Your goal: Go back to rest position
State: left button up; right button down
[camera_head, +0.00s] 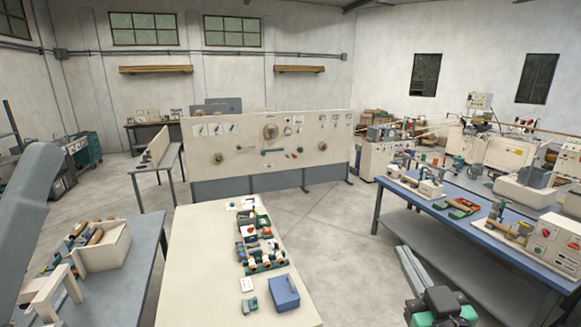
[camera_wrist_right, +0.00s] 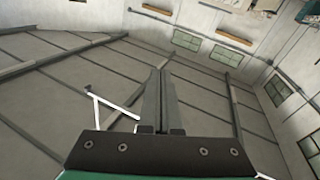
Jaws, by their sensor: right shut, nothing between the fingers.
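My right gripper (camera_head: 404,252) is at the bottom right of the head view, with its dark and green body below its long grey fingers. It is over the floor between the cream table (camera_head: 190,270) and the blue-topped bench (camera_head: 470,220). In the right wrist view my right gripper (camera_wrist_right: 160,74) shows its two fingers together with nothing between them. A grey link of my left arm stands at the left edge of the head view. My left gripper is out of view.
The cream table bears a blue box (camera_head: 284,291) and several small parts. A left bench (camera_head: 135,262) holds an open cream box (camera_head: 106,248). Machines stand on the right bench. A display board (camera_head: 240,150) stands behind. Concrete floor (camera_head: 335,235) is clear between the tables.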

jog(key=s+a+r+m+t+y, duration=0.1)
jog(key=s+r+t, duration=0.7)
jog(key=s+r, duration=1.1)
notch_tip(320, 180, up, 4)
jog(key=shift+s+a+r+t+y, duration=0.2)
jog(key=shift+s+a+t+y, duration=0.15)
jog(key=shift+a, duration=0.3)
